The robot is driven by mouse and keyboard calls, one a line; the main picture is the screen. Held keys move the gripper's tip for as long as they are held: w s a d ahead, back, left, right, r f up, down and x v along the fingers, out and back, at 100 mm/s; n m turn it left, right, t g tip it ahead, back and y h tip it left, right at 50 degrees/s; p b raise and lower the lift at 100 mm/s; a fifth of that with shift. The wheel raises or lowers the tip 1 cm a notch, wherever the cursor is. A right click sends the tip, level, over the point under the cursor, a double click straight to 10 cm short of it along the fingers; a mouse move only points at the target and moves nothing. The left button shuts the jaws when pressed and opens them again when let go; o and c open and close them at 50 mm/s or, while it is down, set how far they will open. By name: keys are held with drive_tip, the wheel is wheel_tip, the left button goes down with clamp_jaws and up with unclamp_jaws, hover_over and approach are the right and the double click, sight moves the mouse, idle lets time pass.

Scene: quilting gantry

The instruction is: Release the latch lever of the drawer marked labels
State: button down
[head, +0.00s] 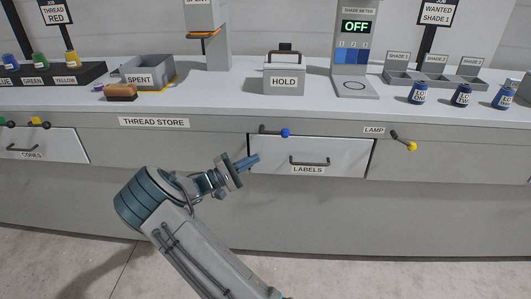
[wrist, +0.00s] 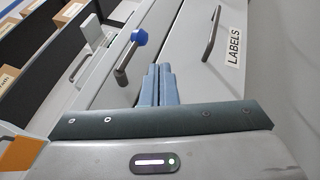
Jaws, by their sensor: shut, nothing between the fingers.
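The drawer marked LABELS (head: 340,157) is a light grey front with a dark bar handle (head: 309,162), and it looks shut. Its latch lever (head: 273,131) is a short dark bar with a blue knob, lying across the drawer's top edge near the left corner. In the wrist view the lever (wrist: 130,58) stands just beyond my fingers, with its blue knob (wrist: 139,37) at the far end. My gripper (head: 255,160) is shut and empty, in front of the drawer's left part, below the knob. In the wrist view its blue fingers (wrist: 157,82) appear apart from the lever.
A lamp lever (head: 404,141) with a yellow knob is right of the drawer. The cones drawer (head: 40,146) is far left. The floor before the cabinet is clear.

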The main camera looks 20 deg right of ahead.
drive_tip(key=shift+v, duration=2.1)
drive_tip(key=shift+r, duration=0.15)
